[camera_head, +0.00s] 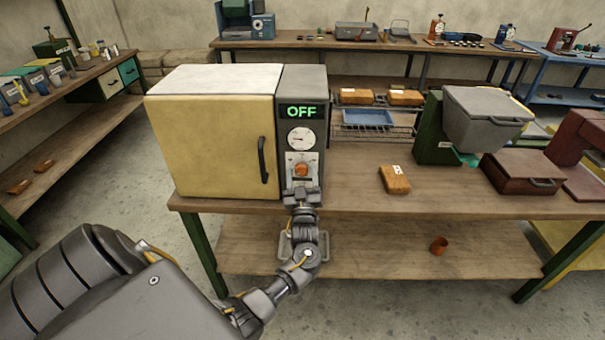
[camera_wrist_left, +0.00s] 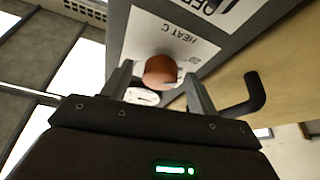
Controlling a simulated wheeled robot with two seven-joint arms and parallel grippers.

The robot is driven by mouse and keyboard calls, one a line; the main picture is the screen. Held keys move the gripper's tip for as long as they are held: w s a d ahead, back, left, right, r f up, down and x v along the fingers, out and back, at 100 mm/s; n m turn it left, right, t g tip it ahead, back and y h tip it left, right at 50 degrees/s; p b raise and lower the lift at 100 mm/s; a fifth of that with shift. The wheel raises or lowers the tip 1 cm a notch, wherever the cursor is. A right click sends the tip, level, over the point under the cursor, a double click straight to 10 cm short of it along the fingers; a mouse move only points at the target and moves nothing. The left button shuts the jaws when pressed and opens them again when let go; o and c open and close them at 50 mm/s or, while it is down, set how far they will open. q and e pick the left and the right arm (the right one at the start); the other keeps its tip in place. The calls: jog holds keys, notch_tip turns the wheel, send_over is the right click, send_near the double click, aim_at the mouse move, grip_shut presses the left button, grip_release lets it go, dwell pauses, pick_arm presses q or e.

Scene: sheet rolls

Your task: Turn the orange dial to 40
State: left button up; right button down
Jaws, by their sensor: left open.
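The orange dial (camera_head: 301,170) sits on the control panel of a yellow oven (camera_head: 212,140), below a round gauge (camera_head: 301,138) and a green display reading OFF (camera_head: 301,112). In the left wrist view the dial (camera_wrist_left: 160,72) is a round orange knob on a white label marked HEAT C. My left gripper (camera_head: 301,187) is in front of the panel at the dial. In the wrist view its two fingers (camera_wrist_left: 158,85) are open, one to each side of the dial; I cannot tell whether they touch it. The dial's pointer and scale numbers are not readable. My right gripper is not in view.
The oven's black door handle (camera_head: 263,160) is left of the panel and also shows in the wrist view (camera_wrist_left: 243,95). An orange-brown block (camera_head: 394,179) lies on the workbench (camera_head: 350,195) to the right. A grey-lidded green machine (camera_head: 480,120) and a brown box (camera_head: 522,172) stand farther right.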

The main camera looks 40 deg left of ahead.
pick_arm(q)
jog(key=shift+w+a, duration=0.1)
jog(key=c, duration=1)
jog(key=shift+m, duration=0.3)
jog(key=m+t+h+p, duration=0.1)
jog(key=m, duration=0.1)
jog(key=m+t+h+p, duration=0.1)
jog(key=m, duration=0.2)
jog(key=shift+a+r, duration=0.1)
jog(key=shift+r, duration=0.1)
jog(key=m+t+h+p, duration=0.1)
jog(key=m+h+p, duration=0.1)
jog(key=m, duration=0.2)
jog(key=shift+h, duration=0.3)
jog(key=m+h+p, duration=0.1)
jog(key=m, duration=0.1)
jog(key=m+h+p, duration=0.1)
jog(key=m, duration=0.2)
jog(key=shift+s+a+p, duration=0.1)
jog(key=shift+s+p, duration=0.1)
jog(key=shift+p, duration=0.15)
jog(key=shift+m+h+p, duration=0.5)
jog(key=shift+m+h, duration=0.1)
jog(key=shift+m, duration=0.4)
